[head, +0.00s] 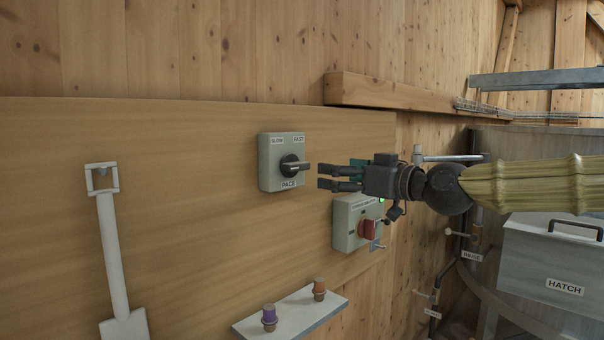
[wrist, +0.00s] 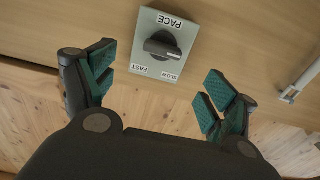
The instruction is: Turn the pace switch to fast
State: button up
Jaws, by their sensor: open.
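The pace switch (head: 282,162) is a grey-green box on the wooden panel, with a black knob (head: 293,166), "SLOW" at upper left, "FAST" at upper right and "PACE" below. In the head view the knob's handle lies roughly level, pointing right; which label it is set to I cannot tell. My gripper (head: 322,176) is to the right of the knob, apart from it, fingers pointing left. In the wrist view the pace switch (wrist: 152,72) appears upside down, with its knob (wrist: 162,46) ahead, between the open, empty fingers (wrist: 158,90).
Below right of the switch is another grey box with a red knob (head: 368,230). A shelf (head: 296,314) below holds a purple-topped (head: 269,316) and an orange-topped bottle (head: 319,288). A white shovel (head: 113,250) hangs at left. A metal hatch (head: 560,262) is at right.

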aim_at(301, 166)
jog(key=p+x, duration=0.4)
jog(key=x, duration=0.7)
jog(key=shift+a+r, duration=0.1)
jog(key=shift+a, duration=0.15)
jog(key=c, duration=1)
